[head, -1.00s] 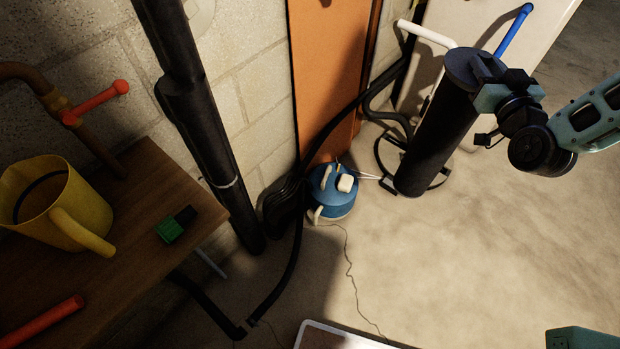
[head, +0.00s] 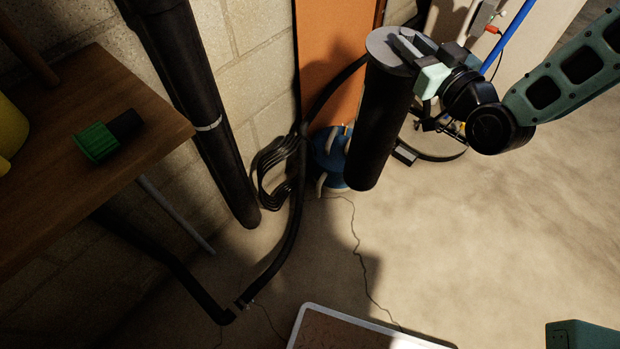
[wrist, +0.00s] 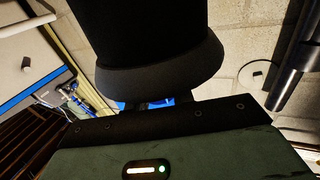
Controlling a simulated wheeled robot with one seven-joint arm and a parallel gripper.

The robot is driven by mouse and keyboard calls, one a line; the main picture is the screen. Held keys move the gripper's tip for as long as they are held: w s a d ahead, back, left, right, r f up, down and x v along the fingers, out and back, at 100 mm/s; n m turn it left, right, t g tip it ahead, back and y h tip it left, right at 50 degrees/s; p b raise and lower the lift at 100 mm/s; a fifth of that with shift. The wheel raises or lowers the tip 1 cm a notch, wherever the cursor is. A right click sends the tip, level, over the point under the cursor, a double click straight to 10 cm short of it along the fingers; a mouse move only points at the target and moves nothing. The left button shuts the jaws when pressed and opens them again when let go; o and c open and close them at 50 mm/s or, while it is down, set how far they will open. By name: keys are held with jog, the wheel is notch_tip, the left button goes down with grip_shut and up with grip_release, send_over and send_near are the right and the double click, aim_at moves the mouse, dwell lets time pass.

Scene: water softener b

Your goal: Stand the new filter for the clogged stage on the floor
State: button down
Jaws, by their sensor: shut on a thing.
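A tall black cylindrical filter (head: 380,130) with a grey top cap hangs upright, slightly tilted, in the head view. My gripper (head: 412,58) is shut on its top end from the right side. The filter's lower end appears above the floor (head: 480,240), in front of the blue canister. In the wrist view the black filter (wrist: 150,45) fills the upper middle, close in front of the gripper, and hides much of the scene.
A blue canister (head: 328,150) stands on the floor, partly hidden behind the filter. Black hoses (head: 285,165) and a thick black pipe (head: 205,120) run along the block wall. A wooden table (head: 150,95) holds a green-and-black object (head: 98,142). A white-rimmed tray (head: 315,312) lies at bottom centre.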

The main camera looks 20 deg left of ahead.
jog(key=s+a+f+n+g+y+b, duration=0.2)
jog(key=s+a+f+n+g+b, duration=0.1)
jog(key=s+a+f+b, duration=0.5)
jog(key=s+a+f+n+g+y+b, duration=0.2)
jog(key=s+a+f+g+b, duration=0.3)
jog(key=f+b, duration=0.65)
notch_tip(320, 180, down, 9)
jog(key=w+t+b, duration=0.1)
jog(key=b, duration=0.4)
jog(key=shift+w+a+t+b, duration=0.15)
jog(key=shift+a+t+b, duration=0.2)
jog(key=shift+t, duration=0.05)
jog(key=shift+f, duration=0.1)
jog(key=c, duration=1.6)
grip_release()
jog(key=shift+f, duration=0.15)
jog(key=o, duration=0.4)
